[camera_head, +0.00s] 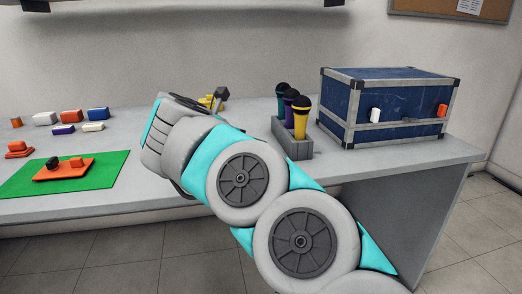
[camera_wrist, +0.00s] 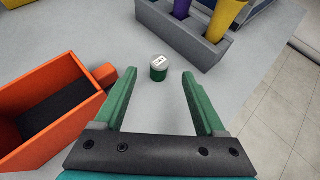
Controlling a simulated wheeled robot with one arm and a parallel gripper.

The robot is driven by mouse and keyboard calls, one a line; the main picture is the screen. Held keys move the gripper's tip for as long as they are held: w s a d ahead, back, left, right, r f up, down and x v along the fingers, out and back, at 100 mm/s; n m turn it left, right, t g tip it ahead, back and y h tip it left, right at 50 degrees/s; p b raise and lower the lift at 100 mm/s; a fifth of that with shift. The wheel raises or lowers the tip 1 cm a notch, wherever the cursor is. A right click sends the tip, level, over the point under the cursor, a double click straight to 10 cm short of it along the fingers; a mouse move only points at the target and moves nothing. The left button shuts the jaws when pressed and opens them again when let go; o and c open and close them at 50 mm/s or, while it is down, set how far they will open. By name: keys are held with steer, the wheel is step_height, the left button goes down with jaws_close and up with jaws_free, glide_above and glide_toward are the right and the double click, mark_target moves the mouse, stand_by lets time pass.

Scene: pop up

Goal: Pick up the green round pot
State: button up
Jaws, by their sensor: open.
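The green round pot (camera_wrist: 158,73) is a small green cylinder with a pale, marked top. In the wrist view it stands upright on the grey table, ahead of and between the lines of my fingers. My gripper (camera_wrist: 153,88) is open, with its two green fingers spread apart and nothing between them; the pot lies just beyond the fingertips, apart from them. In the head view I cannot make out the pot, and my arm covers that part of the table.
An orange open box (camera_wrist: 45,105) stands close left of my left finger. A grey holder (camera_head: 291,139) with several microphones is beyond the pot. A blue case (camera_head: 385,105) sits at the table's right. A green mat (camera_head: 100,180) lies at left. Bare table surrounds the pot.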

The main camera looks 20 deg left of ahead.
steer(key=p+x, duration=0.1)
steer(key=x, duration=0.6)
steer(key=shift+w+f, duration=0.2)
steer(key=shift+c, duration=0.2)
jaws_close()
